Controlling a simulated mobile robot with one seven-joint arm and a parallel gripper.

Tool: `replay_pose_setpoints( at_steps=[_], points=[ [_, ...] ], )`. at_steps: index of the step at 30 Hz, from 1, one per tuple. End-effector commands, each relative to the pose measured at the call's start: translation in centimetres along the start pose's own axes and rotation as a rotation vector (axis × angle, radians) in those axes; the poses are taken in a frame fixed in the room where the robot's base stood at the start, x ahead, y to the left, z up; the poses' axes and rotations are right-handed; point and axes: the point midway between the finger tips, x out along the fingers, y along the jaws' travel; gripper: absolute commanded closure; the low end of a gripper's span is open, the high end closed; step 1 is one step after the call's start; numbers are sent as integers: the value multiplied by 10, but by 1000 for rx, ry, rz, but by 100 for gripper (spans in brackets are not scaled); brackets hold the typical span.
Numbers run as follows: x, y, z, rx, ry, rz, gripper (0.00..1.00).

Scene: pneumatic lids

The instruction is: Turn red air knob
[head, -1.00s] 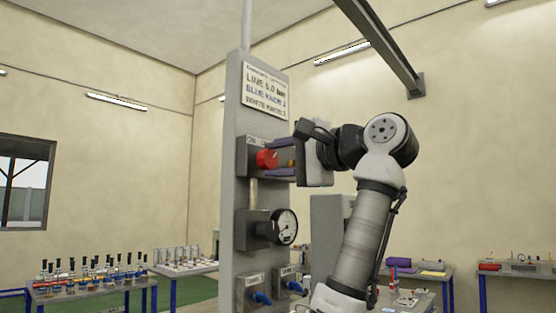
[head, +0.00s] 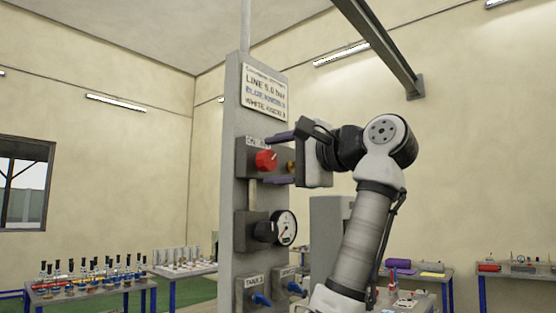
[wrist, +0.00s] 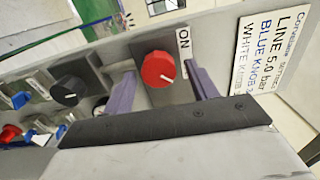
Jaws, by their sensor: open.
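The red air knob (head: 266,160) sits on a grey box on the upright panel, below the sign. It also shows in the wrist view (wrist: 158,69), with a white pointer line and an "ON" label (wrist: 184,39) beside it. My gripper (head: 272,158) is open in front of the box. In the wrist view its two purple fingers (wrist: 162,92) stand apart, one on each side of the knob, with visible gaps to it. In the head view one finger is above the knob's height and one below. I cannot tell how deep the fingertips reach.
A pressure gauge (head: 285,228) is mounted below the knob, and blue knobs (head: 262,299) sit lower on the panel. A sign (head: 265,92) is above. A table with several bottles (head: 90,288) stands at the left. A beam hangs overhead.

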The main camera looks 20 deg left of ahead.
Motion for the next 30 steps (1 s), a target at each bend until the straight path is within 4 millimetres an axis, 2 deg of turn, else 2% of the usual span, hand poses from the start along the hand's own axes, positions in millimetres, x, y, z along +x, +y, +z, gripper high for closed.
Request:
replay_pose_setpoints(
  at_steps=[4, 7, 21, 25, 30],
  points=[
    [-3, 1, 0, -1, 0, 0, 42],
    [-13, 2, -1, -1, 2, -1, 42],
    [-112, 2, 0, -1, 2, -1, 42],
    [-129, 1, 0, 0, 1, 0, 42],
    [-138, 0, 0, 0, 0, 0, 42]
  ],
)
